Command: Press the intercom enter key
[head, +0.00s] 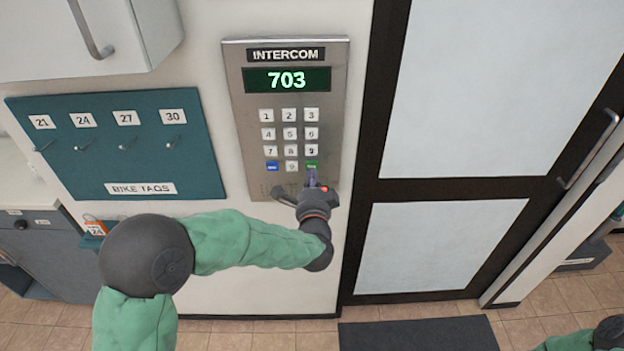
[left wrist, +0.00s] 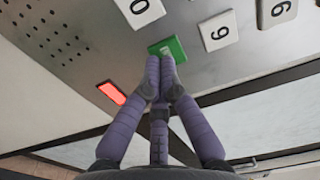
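The steel intercom panel (head: 241,120) hangs on the wall, its display (head: 287,79) reading 703 in white on green. The green key (head: 312,164) is at the lower right of the keypad; it also shows in the left wrist view (left wrist: 168,47). My left gripper (head: 312,180) is at the panel just below the green key. In the left wrist view its fingertips (left wrist: 160,72) are together, empty, and overlap the key's lower edge. I cannot tell whether they touch it. My right gripper is out of view; only part of that arm shows at the lower right.
A red light (left wrist: 111,93) glows on the panel beside the fingers. A blue key (head: 272,166) is at the keypad's lower left. A teal bike-tag board (head: 90,160) with hooks is to the left. A dark-framed door (head: 440,190) with a handle is to the right.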

